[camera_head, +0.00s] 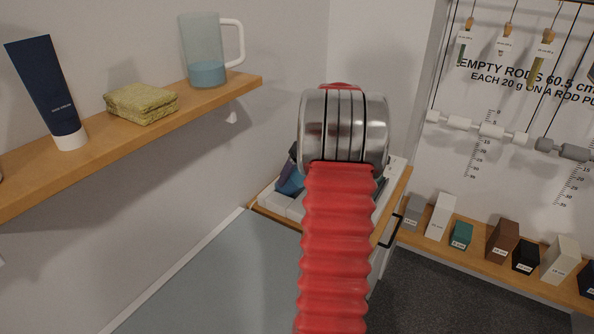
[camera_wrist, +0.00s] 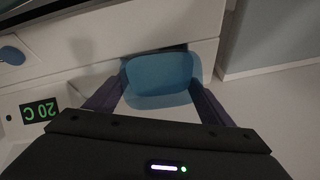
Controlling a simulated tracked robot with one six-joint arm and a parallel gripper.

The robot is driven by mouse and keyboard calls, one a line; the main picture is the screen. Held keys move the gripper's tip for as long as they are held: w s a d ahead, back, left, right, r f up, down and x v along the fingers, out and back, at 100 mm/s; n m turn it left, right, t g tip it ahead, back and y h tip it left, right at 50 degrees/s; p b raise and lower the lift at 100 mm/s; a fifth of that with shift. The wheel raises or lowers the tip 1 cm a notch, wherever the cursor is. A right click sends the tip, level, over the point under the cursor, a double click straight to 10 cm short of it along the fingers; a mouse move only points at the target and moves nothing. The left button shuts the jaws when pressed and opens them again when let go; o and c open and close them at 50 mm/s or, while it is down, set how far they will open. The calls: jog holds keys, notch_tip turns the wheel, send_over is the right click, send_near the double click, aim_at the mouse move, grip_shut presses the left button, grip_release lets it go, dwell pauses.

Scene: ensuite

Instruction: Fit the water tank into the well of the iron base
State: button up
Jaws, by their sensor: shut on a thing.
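In the wrist view my gripper (camera_wrist: 160,88) has its two dark purple fingers on either side of a translucent blue water tank (camera_wrist: 160,72) and is shut on it. Under and beyond the tank is a white surface, seemingly the iron base (camera_wrist: 95,45), with a narrow dark gap (camera_wrist: 180,47) at the tank's far edge. The tank covers most of that spot, so I cannot tell whether it sits in the well or above it.
Several labelled blocks stand on a low shelf (camera_head: 480,263) at right.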

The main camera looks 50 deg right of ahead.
dwell(0.3)
jog(key=o, duration=1.5)
jog(key=shift+f, duration=0.1)
jog(key=v, duration=1.3)
jog(key=shift+d+r, duration=0.15)
jog(key=shift+r, duration=0.2)
